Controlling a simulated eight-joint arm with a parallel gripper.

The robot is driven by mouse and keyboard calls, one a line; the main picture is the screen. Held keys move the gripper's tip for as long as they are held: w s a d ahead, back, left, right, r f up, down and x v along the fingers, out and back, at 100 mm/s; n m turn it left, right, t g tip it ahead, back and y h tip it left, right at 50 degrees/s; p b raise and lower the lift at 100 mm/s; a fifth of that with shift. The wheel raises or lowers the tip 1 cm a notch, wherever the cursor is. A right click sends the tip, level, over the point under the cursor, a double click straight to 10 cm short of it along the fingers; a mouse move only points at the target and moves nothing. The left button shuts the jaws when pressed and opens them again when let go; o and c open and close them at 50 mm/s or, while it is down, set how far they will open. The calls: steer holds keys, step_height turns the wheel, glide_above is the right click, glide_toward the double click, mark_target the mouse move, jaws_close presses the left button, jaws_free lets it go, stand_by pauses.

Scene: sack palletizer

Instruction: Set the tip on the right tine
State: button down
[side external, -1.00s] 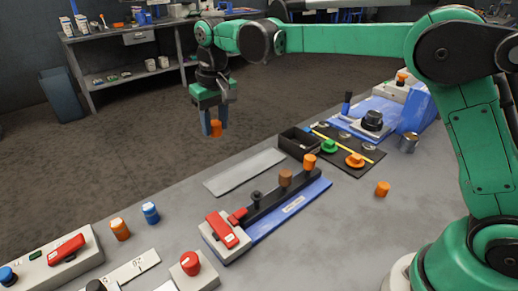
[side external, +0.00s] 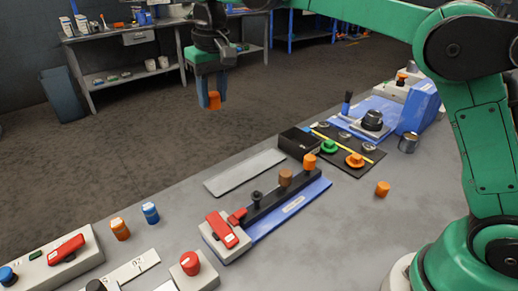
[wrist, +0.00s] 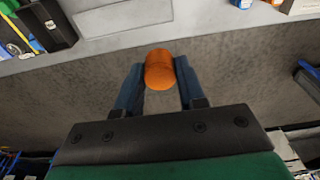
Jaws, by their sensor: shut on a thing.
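My gripper (side external: 213,103) is shut on an orange tip (side external: 215,99), held high, above and beyond the bench's far edge in the side view. In the wrist view the orange tip (wrist: 159,70) sits between the two blue fingers. On the bench, a black bar on a blue base (side external: 262,232) carries a small black peg (side external: 257,198), a brown cylinder (side external: 285,178) and an orange cylinder (side external: 309,161) at its right end. Which of these is the right tine I cannot tell. Another orange cylinder (side external: 382,189) stands loose to the right.
A red-handled clamp (side external: 222,230) is at the bar's left end. A flat grey plate (side external: 244,172) lies behind it. An open black bin (side external: 298,140) and a black board with green and orange knobs (side external: 372,165) stand to the right. A metal cup (side external: 408,143) is farther right.

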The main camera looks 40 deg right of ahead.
glide_above(256, 192)
step_height(256, 192, down, 6)
steer(key=shift+s+f, duration=0.1)
steer(key=shift+s, duration=0.05)
steer(key=shift+f, duration=2.4)
steer(key=shift+f, duration=0.25)
steer(key=shift+f, duration=0.25)
steer(key=shift+f, duration=0.75)
stand_by(0.3)
steer(key=shift+c, duration=2.2)
jaws_free()
